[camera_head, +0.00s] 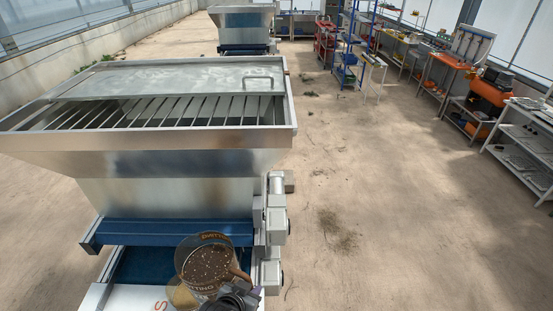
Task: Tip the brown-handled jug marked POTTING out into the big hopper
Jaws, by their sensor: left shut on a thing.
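The jug (206,264) is a clear container with a brown handle (240,273), near the bottom of the head view. It holds dark brown, speckled material, and the letters "TING" show on its side. My left gripper (236,292) is shut on it at the handle side; the fingertips are mostly hidden. The jug looks close to upright, in front of and below the big steel hopper (170,160). A flat lid with a handle (170,77) covers the hopper's far part; bars (150,112) with open gaps show in the near part. My right gripper is out of view.
A yellowish, partly hidden thing (181,295) is beside the jug at lower left. A blue belt section (170,234) runs under the hopper. A second hopper (243,18) stands far back.

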